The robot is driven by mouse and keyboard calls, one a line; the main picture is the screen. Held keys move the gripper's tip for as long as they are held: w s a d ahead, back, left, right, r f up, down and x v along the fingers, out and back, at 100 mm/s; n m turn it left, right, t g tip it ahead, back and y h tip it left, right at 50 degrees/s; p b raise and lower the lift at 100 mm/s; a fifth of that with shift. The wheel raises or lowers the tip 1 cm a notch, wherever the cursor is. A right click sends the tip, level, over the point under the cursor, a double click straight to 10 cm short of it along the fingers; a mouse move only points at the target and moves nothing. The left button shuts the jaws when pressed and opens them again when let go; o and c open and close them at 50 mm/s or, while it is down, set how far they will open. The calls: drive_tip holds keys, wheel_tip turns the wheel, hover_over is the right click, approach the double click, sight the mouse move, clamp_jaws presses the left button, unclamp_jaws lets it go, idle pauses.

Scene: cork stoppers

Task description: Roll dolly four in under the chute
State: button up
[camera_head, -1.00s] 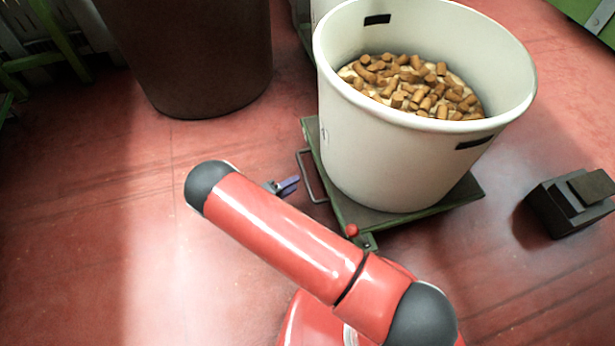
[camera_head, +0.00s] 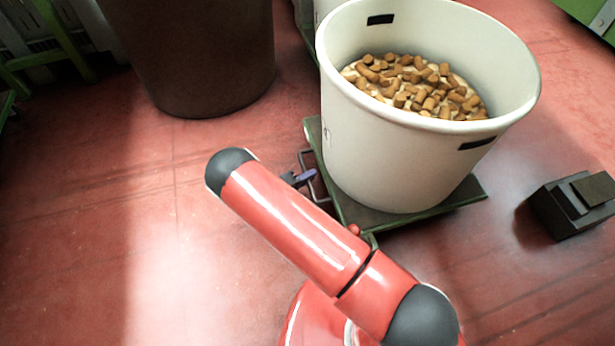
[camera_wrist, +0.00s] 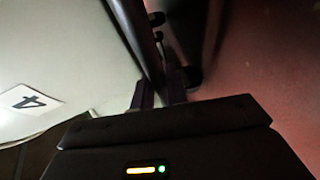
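Dolly four is a flat green dolly (camera_head: 450,205) under a large white bin, right of centre in the head view. The wrist view shows the bin's side with a tag (camera_wrist: 28,101) marked 4. A metal loop handle (camera_head: 304,158) stands out from the dolly's left edge. My gripper (camera_head: 306,176) is at this handle, reaching in from the left. In the wrist view its two fingers (camera_wrist: 160,92) stand apart, with a dark bar running between them. Whether they press on the bar I cannot tell. No chute is recognisable.
The white bin (camera_head: 400,160) holds many corks (camera_head: 420,88). A dark brown bin (camera_head: 195,60) stands at the upper left. A black block-shaped object (camera_head: 572,205) lies on the floor at the right. The red floor (camera_head: 90,220) at the left is clear.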

sight(332, 179)
clamp_jaws()
drive_tip(key=w+d, duration=0.1)
drive_tip(key=d, duration=0.4)
drive_tip(key=w+d, duration=0.2)
drive_tip(key=d, duration=0.3)
drive_tip(key=w+d, duration=0.1)
drive_tip(key=d, duration=0.4)
drive_tip(key=shift+w+d, duration=0.1)
drive_tip(key=shift+w, duration=0.1)
drive_tip(key=o, duration=0.6)
unclamp_jaws()
drive_tip(key=shift+d, duration=0.2)
drive_tip(key=shift+o, duration=0.8)
drive_tip(key=shift+a, duration=0.1)
drive_tip(key=shift+s+a, duration=0.15)
drive_tip(key=shift+a, duration=0.2)
drive_tip(key=p+v, duration=0.1)
drive_tip(key=v, duration=0.6)
drive_tip(key=shift+s, duration=0.1)
